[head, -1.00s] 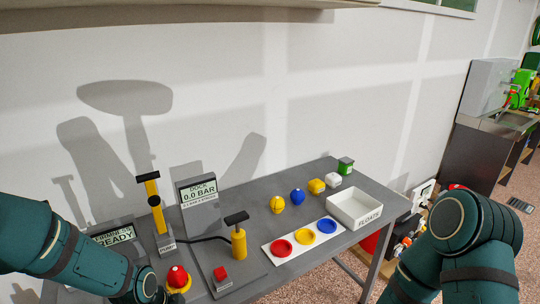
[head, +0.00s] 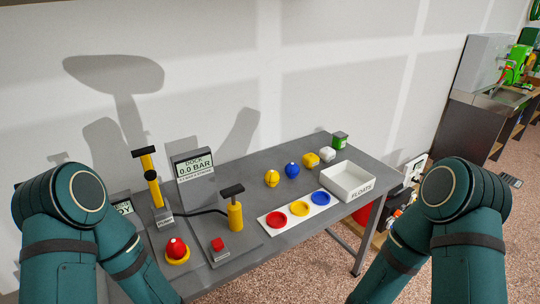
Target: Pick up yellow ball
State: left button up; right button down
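The yellow ball (head: 272,179) sits on the grey steel table (head: 265,148), just left of a blue ball (head: 292,170) and behind the white strip with colored rings. It has a small dark mark or fitting on it. Neither gripper shows in the head view. Only my two teal arms are visible, at the lower left and lower right, both well apart from the yellow ball.
A white strip (head: 284,223) holds red, yellow and blue rings. A white FLOATS tray (head: 364,192) stands right.

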aim_at(272, 178)
jog(key=i+l, duration=0.2)
jog(key=l, duration=0.2)
jog(key=i+l, duration=0.2)
jog(key=l, duration=0.15)
jog(key=i+l, duration=0.2)
jog(key=l, duration=0.2)
